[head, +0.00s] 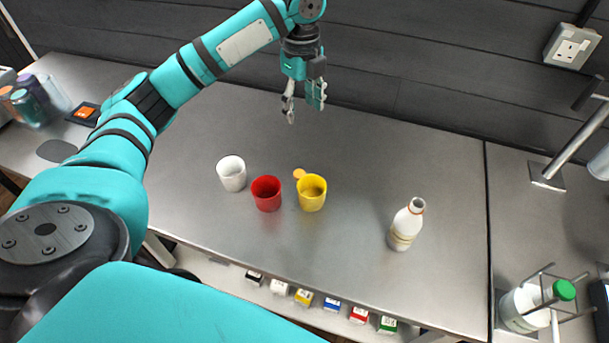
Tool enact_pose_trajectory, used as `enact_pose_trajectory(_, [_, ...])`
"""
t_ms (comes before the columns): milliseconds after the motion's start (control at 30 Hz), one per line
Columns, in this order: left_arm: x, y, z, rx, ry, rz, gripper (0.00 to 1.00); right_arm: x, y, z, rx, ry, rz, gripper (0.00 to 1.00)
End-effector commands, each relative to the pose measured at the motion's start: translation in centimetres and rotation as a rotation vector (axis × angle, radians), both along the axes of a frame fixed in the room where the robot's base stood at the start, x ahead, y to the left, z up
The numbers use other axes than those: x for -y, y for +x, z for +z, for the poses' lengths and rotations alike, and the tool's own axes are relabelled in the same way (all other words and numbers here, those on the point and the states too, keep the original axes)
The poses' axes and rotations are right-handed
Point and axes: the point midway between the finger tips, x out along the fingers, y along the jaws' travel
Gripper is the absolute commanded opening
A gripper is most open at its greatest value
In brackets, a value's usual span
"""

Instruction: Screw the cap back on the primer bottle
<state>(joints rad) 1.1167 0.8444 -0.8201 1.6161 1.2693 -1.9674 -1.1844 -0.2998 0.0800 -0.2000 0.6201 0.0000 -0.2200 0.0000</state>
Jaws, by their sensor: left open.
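A white bottle (406,225) with a tan band stands upright on the steel table (350,152), right of the middle. Its neck shows an orange-brown rim and carries no separate cap that I can make out. A small orange disc (299,173), perhaps the cap, lies on the table just behind the cups, partly hidden by the yellow cup. My left gripper (305,106) is open and empty, raised near the back of the table, behind the disc and far from the bottle. My right gripper is not in view.
A white cup (231,173), a red cup (267,193) and a yellow cup (312,192) stand in a row left of the bottle. A rack (541,307) holds a green-capped bottle at right. Small boxes line a lower shelf. The table's back right is clear.

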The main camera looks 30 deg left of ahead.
Motion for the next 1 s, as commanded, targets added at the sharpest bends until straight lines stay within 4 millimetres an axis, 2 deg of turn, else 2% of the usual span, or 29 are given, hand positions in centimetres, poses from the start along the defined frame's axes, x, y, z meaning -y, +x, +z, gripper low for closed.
enact_pose_trajectory(33, [0.0, 0.0, -1.3, 0.000, 0.000, 0.000, 0.57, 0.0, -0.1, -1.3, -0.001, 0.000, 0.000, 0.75])
enact_pose_trajectory(100, [0.0, 0.0, -2.2, 0.000, 0.000, 0.000, 0.57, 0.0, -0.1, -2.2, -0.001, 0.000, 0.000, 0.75])
enact_pose_trajectory(367, [0.0, 0.0, -4.7, 0.001, 0.000, 0.000, 0.57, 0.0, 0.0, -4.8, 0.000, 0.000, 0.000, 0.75])
enact_pose_trajectory(800, [0.0, 0.0, -4.8, 0.000, 0.000, 0.000, 0.57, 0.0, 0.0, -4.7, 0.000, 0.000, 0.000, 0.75])
enact_pose_trajectory(867, [0.0, 0.0, -5.2, -0.002, 0.000, 0.000, 0.57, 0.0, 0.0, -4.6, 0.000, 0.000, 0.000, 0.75])
enact_pose_trajectory(1000, [-0.1, -0.2, -7.4, -0.006, 0.001, 0.000, 0.57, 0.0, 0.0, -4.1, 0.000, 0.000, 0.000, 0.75])
